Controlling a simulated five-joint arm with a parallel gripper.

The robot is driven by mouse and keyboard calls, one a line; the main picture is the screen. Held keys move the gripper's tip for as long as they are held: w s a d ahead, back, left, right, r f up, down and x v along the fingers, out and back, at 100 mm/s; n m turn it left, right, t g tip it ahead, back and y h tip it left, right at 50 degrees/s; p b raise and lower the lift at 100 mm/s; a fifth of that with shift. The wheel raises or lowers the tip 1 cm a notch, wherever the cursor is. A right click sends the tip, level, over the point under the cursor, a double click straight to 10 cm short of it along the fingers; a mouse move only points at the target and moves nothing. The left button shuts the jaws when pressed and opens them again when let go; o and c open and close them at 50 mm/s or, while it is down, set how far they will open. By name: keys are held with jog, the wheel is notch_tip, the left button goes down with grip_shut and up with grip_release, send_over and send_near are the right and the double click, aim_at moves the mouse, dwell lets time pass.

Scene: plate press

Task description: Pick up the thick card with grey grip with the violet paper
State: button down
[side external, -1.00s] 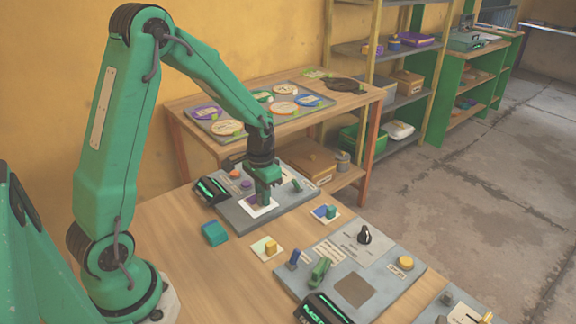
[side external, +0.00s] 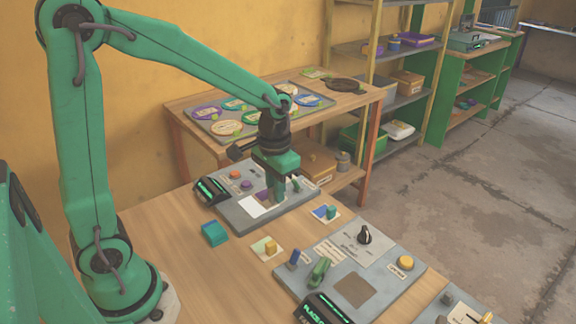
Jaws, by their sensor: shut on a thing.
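My gripper (side external: 279,200) is low over the far grey press station (side external: 232,213), fingers pointing down. It is shut on the thick card with the violet paper (side external: 262,196); the violet shows just left of the fingers. The card's grip is hidden between the fingers, so I cannot see its colour. A white sheet (side external: 252,208) lies on the station, left of and in front of the violet patch. I cannot tell whether the card still touches the station.
A green lever (side external: 297,186) stands close right of my gripper. A dark display (side external: 212,190) is at the station's left. A blue-paper card (side external: 320,211), a yellow-grip card (side external: 263,249) and a teal block (side external: 215,233) lie in front. A second station (side external: 400,285) is nearer.

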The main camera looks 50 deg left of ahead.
jog(key=shift+s+d+r, duration=0.2)
jog(key=shift+d+r, duration=0.15)
jog(key=shift+d, duration=0.2)
